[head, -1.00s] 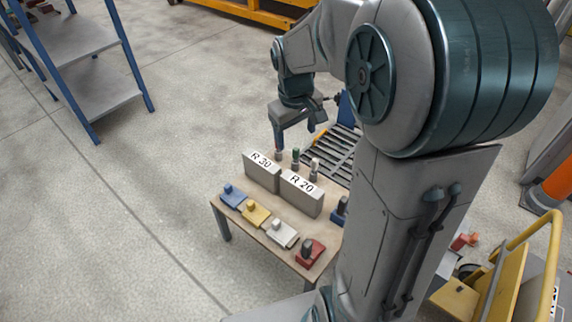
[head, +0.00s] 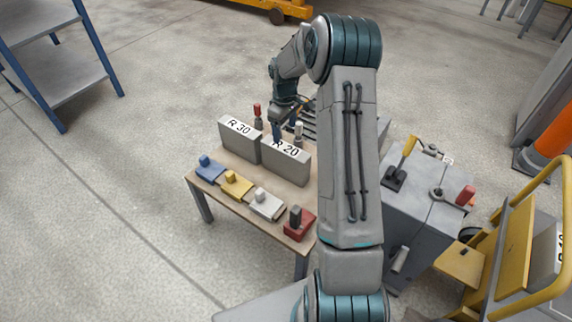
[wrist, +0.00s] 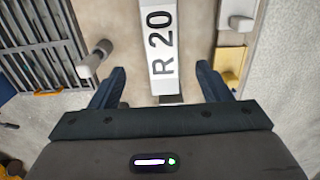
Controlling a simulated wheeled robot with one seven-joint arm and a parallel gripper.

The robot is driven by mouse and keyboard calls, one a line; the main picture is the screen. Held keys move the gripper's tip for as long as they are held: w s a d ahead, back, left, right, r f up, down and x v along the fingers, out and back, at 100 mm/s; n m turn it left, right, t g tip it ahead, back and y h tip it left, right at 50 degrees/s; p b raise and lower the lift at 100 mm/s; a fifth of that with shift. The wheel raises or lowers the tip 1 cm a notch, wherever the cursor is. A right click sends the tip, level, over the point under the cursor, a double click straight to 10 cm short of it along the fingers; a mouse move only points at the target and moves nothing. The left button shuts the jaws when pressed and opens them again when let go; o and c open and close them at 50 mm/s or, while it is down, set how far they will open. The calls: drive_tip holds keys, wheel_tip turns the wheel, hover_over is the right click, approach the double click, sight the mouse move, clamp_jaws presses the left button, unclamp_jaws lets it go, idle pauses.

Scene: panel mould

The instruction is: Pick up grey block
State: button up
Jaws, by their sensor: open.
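Two upright grey blocks stand on a small table: one marked R 30 (head: 240,147) and one marked R 20 (head: 285,168). In the wrist view the R 20 block (wrist: 160,72) lies centred between my fingers, its white marked face towards the camera, with room on both sides. My gripper (wrist: 161,72) is open and empty. In the head view my gripper (head: 279,133) is over the R 20 block. Its fingertips are partly hidden there, so I cannot tell how far they reach down beside the block.
Blue (head: 209,170), yellow (head: 236,185), white (head: 266,204) and red (head: 299,224) knobbed pieces line the table's front edge. Upright pegs stand behind the blocks, one with a red top (head: 257,114) and one pale (head: 298,132). A grey machine with levers (head: 425,190) stands right.

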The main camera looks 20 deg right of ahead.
sight(286, 147)
wheel_tip(286, 147, down, 4)
drive_tip(key=shift+f+b, duration=0.25)
drive_tip(key=shift+b, duration=0.2)
drive_tip(key=f, duration=0.1)
drive_tip(key=f+b, duration=0.1)
drive_tip(key=f, duration=0.1)
drive_tip(key=f+b, duration=0.1)
drive_tip(key=f, duration=0.1)
drive_tip(key=shift+s+f, duration=0.1)
drive_tip(key=shift+s, duration=0.2)
clamp_jaws()
